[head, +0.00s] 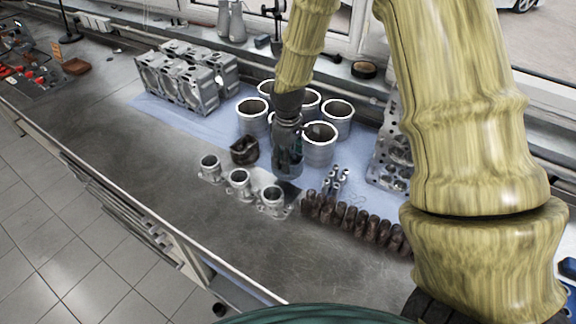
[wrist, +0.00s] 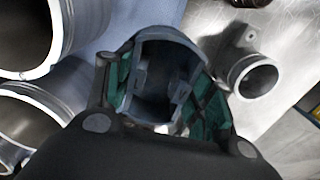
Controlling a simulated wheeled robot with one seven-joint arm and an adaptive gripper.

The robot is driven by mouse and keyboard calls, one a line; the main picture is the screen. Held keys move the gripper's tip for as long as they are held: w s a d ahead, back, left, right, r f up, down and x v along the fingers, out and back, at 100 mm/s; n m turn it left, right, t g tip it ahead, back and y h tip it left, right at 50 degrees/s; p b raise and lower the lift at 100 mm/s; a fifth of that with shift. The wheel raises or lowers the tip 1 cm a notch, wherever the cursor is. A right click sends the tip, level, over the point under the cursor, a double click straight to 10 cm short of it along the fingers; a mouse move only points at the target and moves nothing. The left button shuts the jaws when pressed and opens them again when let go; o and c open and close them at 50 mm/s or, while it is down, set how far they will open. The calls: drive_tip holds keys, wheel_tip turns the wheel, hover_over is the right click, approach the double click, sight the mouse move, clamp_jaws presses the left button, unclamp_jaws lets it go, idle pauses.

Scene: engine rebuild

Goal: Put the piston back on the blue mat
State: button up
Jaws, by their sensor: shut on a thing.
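My gripper (head: 287,172) points down over the front edge of the blue mat (head: 165,112), between the cylinder liners and the small metal flanges. In the wrist view my gripper (wrist: 160,92) is shut on a grey, hollow part that looks like the piston (wrist: 168,47), held between its green pads. Its open side faces the wrist camera. In the head view the gripper hides most or all of the piston, and I cannot tell whether it touches the surface below. The blue mat also shows in the wrist view (wrist: 145,18).
Several silver cylinder liners (head: 319,153) stand behind and beside my gripper. Small flanged pipes (head: 240,184) line the bare bench in front. A dark brown part (head: 244,151) lies left, a rusty crankshaft-like row (head: 355,222) right. Engine blocks (head: 180,83) stand back left.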

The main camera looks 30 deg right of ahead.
drive_tip(key=shift+f+p, duration=0.75)
drive_tip(key=shift+f, duration=1.35)
drive_tip(key=shift+f, duration=0.1)
drive_tip(key=o, duration=1.5)
drive_tip(key=shift+c, duration=0.2)
wheel_tip(320, 180, up, 12)
drive_tip(key=b, duration=0.4)
drive_tip(key=shift+r, duration=0.2)
